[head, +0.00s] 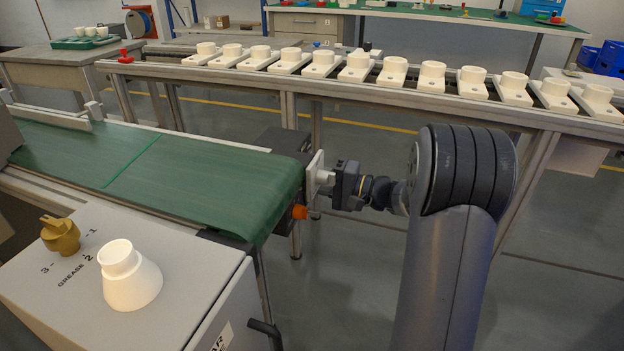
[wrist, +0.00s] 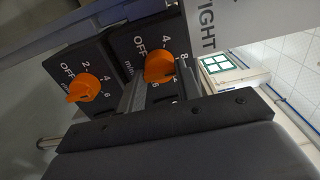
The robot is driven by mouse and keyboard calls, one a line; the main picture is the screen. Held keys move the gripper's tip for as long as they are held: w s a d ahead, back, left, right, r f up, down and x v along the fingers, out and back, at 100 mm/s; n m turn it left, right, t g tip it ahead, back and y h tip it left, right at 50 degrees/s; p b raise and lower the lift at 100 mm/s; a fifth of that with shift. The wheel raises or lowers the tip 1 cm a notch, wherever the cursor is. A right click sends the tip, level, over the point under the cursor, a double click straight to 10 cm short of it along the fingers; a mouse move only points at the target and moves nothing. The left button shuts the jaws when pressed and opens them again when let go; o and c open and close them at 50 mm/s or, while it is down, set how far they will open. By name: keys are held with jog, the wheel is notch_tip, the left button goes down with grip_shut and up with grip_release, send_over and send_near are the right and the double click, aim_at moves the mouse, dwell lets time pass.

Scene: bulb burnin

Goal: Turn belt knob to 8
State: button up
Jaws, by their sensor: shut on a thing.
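In the wrist view, an orange knob (wrist: 158,66) sits on a black dial plate (wrist: 128,44) marked OFF, 4, 8 and "min". My gripper (wrist: 163,85) is shut on this knob, one finger on either side. The 8 shows at the right, next to a finger. The fingers hide the lower part of the dial, and I cannot tell exactly which mark the knob points to. In the head view, my gripper (head: 331,181) is at the end of the green conveyor belt (head: 150,165), against a pale panel; the held knob is hidden there.
A second orange knob (wrist: 83,87), on a plate marked OFF, 2, 4, 6, is close at the left in the wrist view. A row of white holders stands on a rail table (head: 420,100) behind. A grey box (head: 190,265) with a brass knob (head: 60,236) and white cup (head: 128,278) is front left.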

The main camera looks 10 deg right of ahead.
jog(key=o, duration=0.7)
jog(key=shift+d, duration=0.1)
jog(key=p+v, duration=0.3)
jog(key=v, duration=0.7)
jog(key=shift+s+d, duration=0.25)
jog(key=b+x, duration=0.3)
jog(key=x, duration=0.8)
